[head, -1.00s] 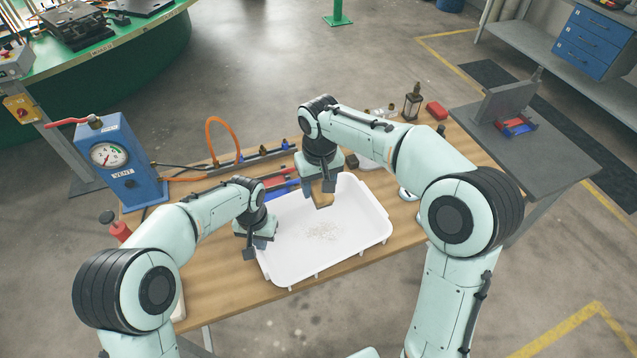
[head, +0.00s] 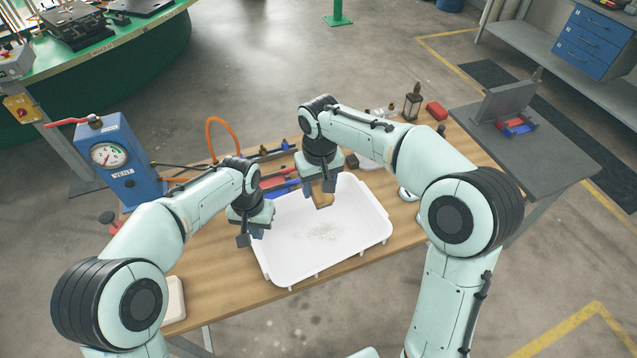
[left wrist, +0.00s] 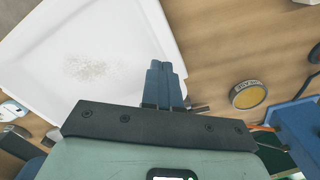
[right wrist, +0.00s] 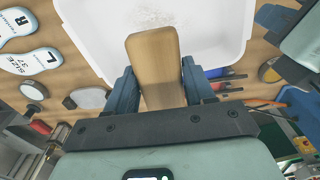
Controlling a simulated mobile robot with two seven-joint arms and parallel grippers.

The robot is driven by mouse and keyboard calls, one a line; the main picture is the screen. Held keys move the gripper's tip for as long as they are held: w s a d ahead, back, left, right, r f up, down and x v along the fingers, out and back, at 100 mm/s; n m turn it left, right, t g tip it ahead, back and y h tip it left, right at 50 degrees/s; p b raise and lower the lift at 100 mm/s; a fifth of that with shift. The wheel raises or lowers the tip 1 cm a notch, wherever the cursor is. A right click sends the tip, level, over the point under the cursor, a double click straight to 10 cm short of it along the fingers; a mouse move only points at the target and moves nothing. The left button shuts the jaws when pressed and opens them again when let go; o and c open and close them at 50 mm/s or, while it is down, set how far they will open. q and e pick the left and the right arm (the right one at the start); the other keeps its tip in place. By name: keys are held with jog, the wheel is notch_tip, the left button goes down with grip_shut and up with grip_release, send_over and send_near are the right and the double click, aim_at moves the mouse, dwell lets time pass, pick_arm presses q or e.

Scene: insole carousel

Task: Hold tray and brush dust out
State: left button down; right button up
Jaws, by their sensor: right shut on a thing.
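The white tray (head: 345,250) lies on the wooden bench, with a patch of pale dust (head: 322,231) on its floor. The dust also shows in the left wrist view (left wrist: 92,69). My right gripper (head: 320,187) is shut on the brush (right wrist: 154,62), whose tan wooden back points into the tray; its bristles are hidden. The brush is over the tray's far part, apart from the dust. My left gripper (head: 250,238) is at the tray's left rim. Its fingers (left wrist: 165,82) are together and seem empty; I cannot tell whether they touch the rim.
A blue gauge box (head: 122,165) stands at the bench's left end, with an orange hose (head: 222,135) behind. Red and blue handled tools (head: 280,183) lie behind the tray. A round yellow-topped tin (left wrist: 248,94) is left of it.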

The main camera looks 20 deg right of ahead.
pick_arm(q)
notch_tip(320, 180, up, 17)
jog(key=shift+r, duration=0.15)
dwell(0.8)
send_over(276, 251)
jog(key=shift+f, duration=10.9)
jog(key=shift+f, duration=3.4)
